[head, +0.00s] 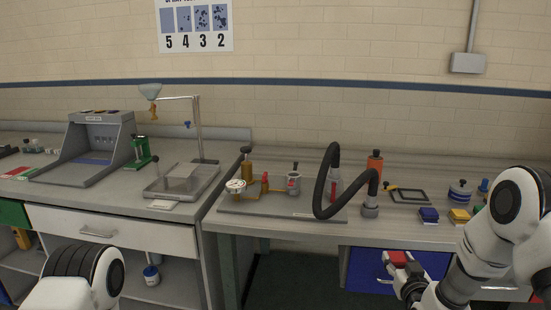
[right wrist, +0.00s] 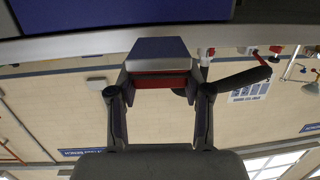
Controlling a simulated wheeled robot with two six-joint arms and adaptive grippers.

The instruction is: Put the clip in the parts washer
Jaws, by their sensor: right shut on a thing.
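My right gripper (head: 402,267) is low at the right of the head view, in front of the bench edge. It is shut on a small block with a red side (head: 396,257), which I take to be the clip. In the right wrist view the two fingers hold this block (right wrist: 160,60) from both sides; it has a blue-grey face and a red band. I cannot tell for sure which unit is the parts washer; a blue bin or drawer front (head: 365,270) shows below the bench, behind the gripper. Only my left arm shows; its gripper is out of view.
The right bench (head: 400,238) carries a black bent hose (head: 328,180), a dark frame (head: 410,196), a blue block (head: 428,215) and a yellow block (head: 459,216). A grey tray (head: 165,192) with a funnel stand and a grey light box (head: 98,130) stand on the left bench.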

